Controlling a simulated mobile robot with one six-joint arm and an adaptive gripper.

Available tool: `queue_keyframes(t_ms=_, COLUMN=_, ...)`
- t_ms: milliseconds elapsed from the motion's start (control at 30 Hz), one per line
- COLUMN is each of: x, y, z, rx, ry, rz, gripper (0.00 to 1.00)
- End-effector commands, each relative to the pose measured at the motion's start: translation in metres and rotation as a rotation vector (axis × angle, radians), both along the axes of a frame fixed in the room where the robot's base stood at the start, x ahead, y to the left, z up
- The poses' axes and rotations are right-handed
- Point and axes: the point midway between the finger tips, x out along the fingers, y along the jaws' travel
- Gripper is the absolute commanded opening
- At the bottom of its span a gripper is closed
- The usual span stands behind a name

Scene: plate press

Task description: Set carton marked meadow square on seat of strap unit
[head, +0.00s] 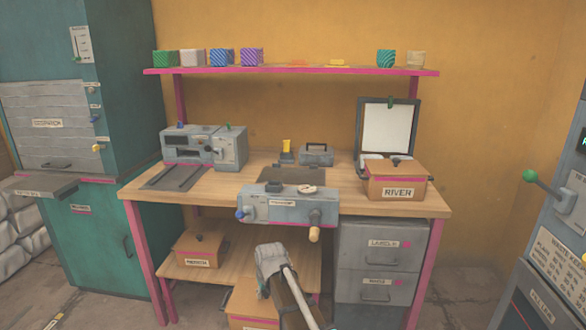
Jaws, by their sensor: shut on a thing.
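A tan carton with a pink stripe (242,302) shows at the bottom middle, partly hidden by my arm and cut off by the lower edge. Its label is too cropped to read. My gripper (263,289) is at this carton, shut on it; the fingers are mostly hidden behind my arm. A grey unit with a blue knob and a tan handle (283,205) sits at the bench's front edge. Another grey unit with a dark flat bed (200,150) stands at the back left of the bench. I cannot tell from the labels which is the strap unit.
A carton marked RIVER (396,182) stands at the bench's right, before a raised lid panel (389,128). Another carton (200,249), its label blurred, is on the lower shelf (293,262). Drawers (380,262) fill the right underside. Wood right of the front unit is clear.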

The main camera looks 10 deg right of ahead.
Motion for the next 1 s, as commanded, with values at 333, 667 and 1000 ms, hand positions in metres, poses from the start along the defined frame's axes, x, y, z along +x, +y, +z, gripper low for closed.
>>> queue_keyframes(t_ms=333, x=0.000, y=0.000, z=0.069, rx=0.000, ry=0.000, rz=0.000, gripper=0.00)
queue_keyframes(t_ms=667, x=0.000, y=0.000, z=0.124, rx=0.000, ry=0.000, rz=0.000, gripper=0.00)
queue_keyframes(t_ms=1000, x=0.000, y=0.000, z=0.181, rx=0.000, ry=0.000, rz=0.000, gripper=0.00)
